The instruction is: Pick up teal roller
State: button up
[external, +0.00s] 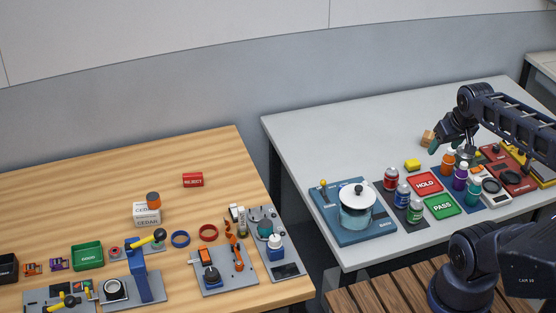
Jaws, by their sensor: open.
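A small dark teal piece (433,147), likely the teal roller, shows on the grey table beside a tan wooden block. My gripper (444,142) is low over the grey table, just right of this piece, pointing down and left. Its jaws are open. At this size I cannot tell whether the piece lies between the fingers or beside them. My arm comes in from the right edge and hides part of the table behind it.
The tan block (427,136) and a yellow block (412,165) lie near my gripper. Bottles, a red HOLD pad (427,184) and a green PASS pad (442,206) stand in front. A pot (357,217) sits left. The grey table's back left is clear.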

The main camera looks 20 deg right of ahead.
jog(key=shift+o, duration=0.5)
jog(key=shift+w, duration=0.1)
jog(key=w+a+m+g, duration=0.2)
jog(key=w+a+m, duration=0.2)
jog(key=w+a, duration=0.5)
jog(key=m+g, duration=0.3)
jog(key=m, duration=0.8)
send_over(265, 223)
notch_tip(265, 223, down, 20)
jog(key=f, duration=0.1)
notch_tip(265, 223, down, 10)
jog(key=shift+f, duration=0.1)
jog(key=c, duration=1.2)
jog(key=shift+o, duration=0.2)
